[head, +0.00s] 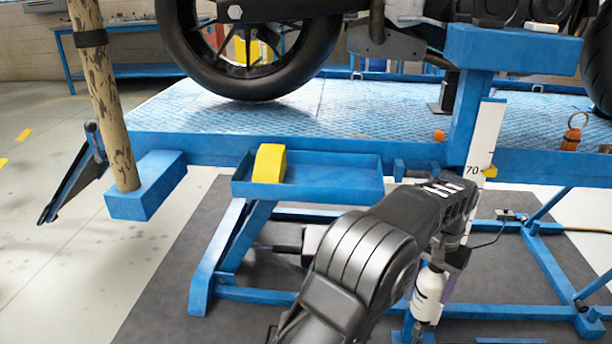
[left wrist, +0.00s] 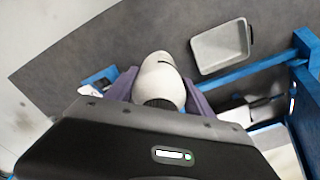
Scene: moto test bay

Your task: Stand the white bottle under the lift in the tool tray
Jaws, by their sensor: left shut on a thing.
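The white bottle (head: 428,294) has a dark band and is held roughly upright below the lift deck's near edge. My left gripper (head: 437,276) is shut on the bottle near its top. The left wrist view shows the bottle (left wrist: 162,76) from above, between the purple-grey fingers of my left gripper (left wrist: 160,92). The blue tool tray (head: 335,188) is fixed to the lift's front edge, left of and higher than the bottle. A yellow block (head: 269,163) stands in the tray's left part; its right part is bare. My right gripper is not in view.
The blue lift deck (head: 370,112) carries a motorcycle (head: 250,85). A wooden post (head: 108,110) stands at left. Blue lift legs (head: 228,245) and a white height scale (head: 485,135) are near my arm. The left wrist view shows a shallow pale pan (left wrist: 221,47) on the floor.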

